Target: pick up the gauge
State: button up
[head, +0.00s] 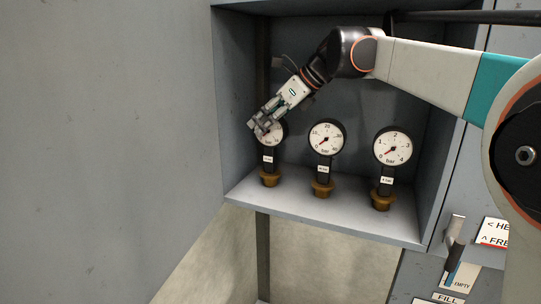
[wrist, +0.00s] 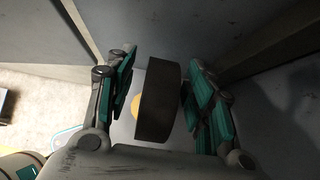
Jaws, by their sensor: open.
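Three round dial gauges stand upright in a row on a grey shelf, each on a dark stem with a white label and a brass base. My gripper (head: 261,126) is at the left gauge (head: 279,134) and covers part of its dial. In the wrist view the dark round body of this gauge (wrist: 157,105) sits edge-on between my two open fingers (wrist: 160,85). Narrow gaps show on both sides of it. Its brass base (wrist: 135,106) shows partly behind it. The middle gauge (head: 326,138) and the right gauge (head: 393,148) stand free.
The shelf (head: 340,214) lies inside a grey open-front cabinet, whose left wall (head: 238,100) is close to my gripper. A handle (head: 454,232) and printed signs (head: 494,232) are at the lower right. Open space lies below the shelf.

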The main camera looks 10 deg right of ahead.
jog(key=shift+x, duration=1.2)
jog(key=shift+d, duration=0.1)
jog(key=c, duration=0.3)
grip_shut()
jog(key=shift+r, duration=0.1)
